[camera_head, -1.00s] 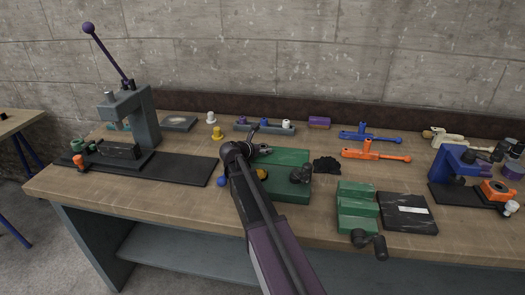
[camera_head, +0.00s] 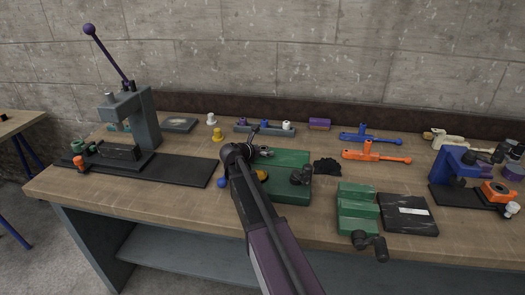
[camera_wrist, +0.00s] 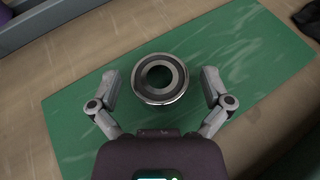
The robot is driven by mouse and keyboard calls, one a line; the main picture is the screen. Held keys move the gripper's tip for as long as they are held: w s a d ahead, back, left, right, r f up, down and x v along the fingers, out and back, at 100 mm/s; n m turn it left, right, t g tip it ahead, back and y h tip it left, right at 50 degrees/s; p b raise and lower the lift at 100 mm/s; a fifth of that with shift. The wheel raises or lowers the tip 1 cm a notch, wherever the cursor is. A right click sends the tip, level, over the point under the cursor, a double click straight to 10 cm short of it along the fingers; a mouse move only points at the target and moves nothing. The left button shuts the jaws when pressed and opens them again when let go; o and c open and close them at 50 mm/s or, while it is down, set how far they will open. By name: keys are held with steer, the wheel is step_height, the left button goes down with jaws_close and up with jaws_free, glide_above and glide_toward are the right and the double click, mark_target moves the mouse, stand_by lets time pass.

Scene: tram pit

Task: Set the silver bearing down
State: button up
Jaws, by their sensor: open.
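The silver bearing (camera_wrist: 160,96) is a ring with a dark inner band and an open middle. In the wrist view it lies flat over the green plate (camera_wrist: 245,50) and appears to rest on it. My gripper (camera_wrist: 160,75) is open, with one finger on each side of the bearing and a visible gap on both sides. In the head view my gripper (camera_head: 263,151) is low over the back left part of the green plate (camera_head: 289,158). The bearing is too small there to make out clearly.
A dark knob-like part (camera_head: 301,175) stands on the plate's right side. A green vise (camera_head: 357,208) and a black plate (camera_head: 408,213) are to the right. A grey lever press (camera_head: 146,115) stands at left. Orange (camera_head: 376,155) and blue (camera_head: 369,136) tools lie behind right.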

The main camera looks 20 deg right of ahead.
steer(key=shift+r, duration=0.2)
steer(key=p+v, duration=0.4)
steer(key=v, duration=0.8)
steer(key=shift+p, duration=0.3)
